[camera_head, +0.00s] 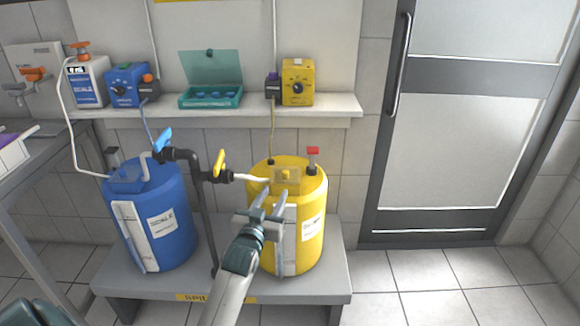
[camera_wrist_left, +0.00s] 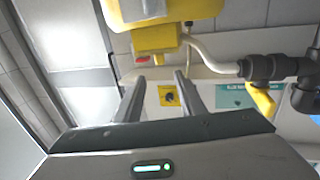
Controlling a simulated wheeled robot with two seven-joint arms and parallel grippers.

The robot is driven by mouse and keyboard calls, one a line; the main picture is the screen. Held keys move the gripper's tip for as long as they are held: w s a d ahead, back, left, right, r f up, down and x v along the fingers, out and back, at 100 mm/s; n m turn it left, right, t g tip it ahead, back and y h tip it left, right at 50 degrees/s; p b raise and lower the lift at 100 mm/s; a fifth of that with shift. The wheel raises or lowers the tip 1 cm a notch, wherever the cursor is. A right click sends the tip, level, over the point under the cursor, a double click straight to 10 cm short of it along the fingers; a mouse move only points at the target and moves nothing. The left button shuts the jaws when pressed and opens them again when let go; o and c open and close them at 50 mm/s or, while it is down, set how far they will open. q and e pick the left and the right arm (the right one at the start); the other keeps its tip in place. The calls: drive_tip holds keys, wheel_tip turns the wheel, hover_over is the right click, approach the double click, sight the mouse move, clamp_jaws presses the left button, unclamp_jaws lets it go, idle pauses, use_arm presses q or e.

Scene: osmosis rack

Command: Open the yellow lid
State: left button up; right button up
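The yellow lid (camera_head: 287,174) is a small box-shaped cover on top of the yellow drum (camera_head: 312,215). It looks closed. In the left wrist view, which appears turned over, the lid (camera_wrist_left: 155,38) shows just past the fingertips, roughly in line with the gap between them. My left gripper (camera_head: 274,191) reaches up in front of the drum, with its fingertips just short of the lid. Its two fingers (camera_wrist_left: 159,76) are apart, with nothing between them. I cannot tell whether a fingertip touches the drum. My right gripper is not in view.
A white hose and a pipe with a yellow valve handle (camera_head: 219,163) stand left of the lid. A red-topped fitting (camera_head: 313,158) stands right of it. A blue drum (camera_head: 160,215) shares the grey bench (camera_head: 340,275). A shelf (camera_head: 335,108) with dosing devices runs above.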

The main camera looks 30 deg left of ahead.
sight(286, 172)
use_arm(q)
drive_tip(key=x, duration=1.7)
drive_tip(key=shift+a+f, duration=0.1)
drive_tip(key=shift+f, duration=0.05)
clamp_jaws()
